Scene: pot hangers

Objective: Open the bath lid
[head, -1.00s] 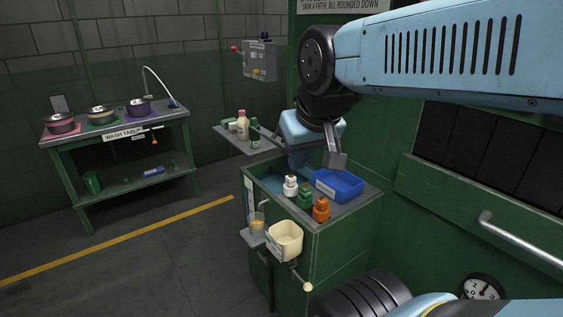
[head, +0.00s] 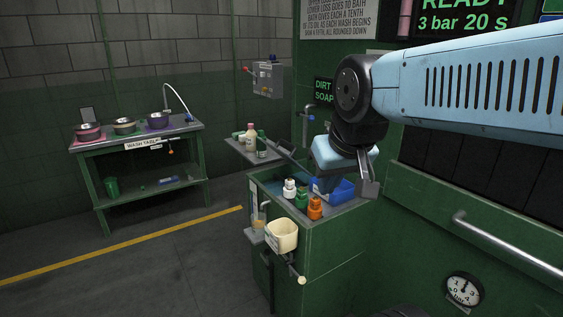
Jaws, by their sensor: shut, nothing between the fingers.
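The bath appears to be the open-topped green cabinet (head: 318,247) in the middle of the head view, with blue showing inside its left part. A dark, slanted flat piece (head: 292,155) stands at its back edge; it may be the lid, but I cannot tell for sure. My gripper (head: 346,172) points down over the back right of the cabinet top, above and partly in front of the blue tray. It is shut and empty. It hides part of the cabinet's back edge, and I cannot tell whether it touches anything.
A cream bin (head: 282,236) hangs in front. A bottle shelf (head: 240,151) stands behind. The wash table (head: 137,139) is at left; open floor lies between.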

